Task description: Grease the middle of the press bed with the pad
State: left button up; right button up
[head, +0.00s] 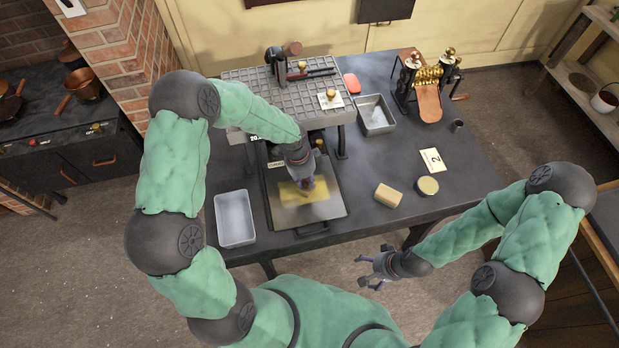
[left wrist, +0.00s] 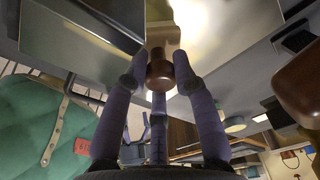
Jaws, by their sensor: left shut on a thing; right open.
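My left gripper (head: 307,187) points down over that patch. It is shut on a brown knob (left wrist: 160,73), with a pale piece (left wrist: 158,33) beyond it, apparently the pad. In the head view the gripper hides the pad, and I cannot tell whether it touches the bed. A round tin with a yellowish top (head: 428,185) stands to the right. My right gripper (head: 372,268) is open and empty in front of the table.
A raised gridded plate (head: 250,83) stands behind the bed. A grey tray (head: 235,218) is left of the bed. A yellow block (head: 388,195), a card marked 2 (head: 433,160) and a metal tray (head: 375,114) lie right. A roller machine (head: 428,90) stands at the back right.

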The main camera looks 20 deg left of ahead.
pick_arm(q)
jog(key=shift+s+a+f, duration=0.1)
jog(key=shift+s+a, duration=0.35)
jog(key=shift+a, duration=0.2)
jog(key=shift+s+a, duration=0.4)
jog(key=shift+a, duration=0.2)
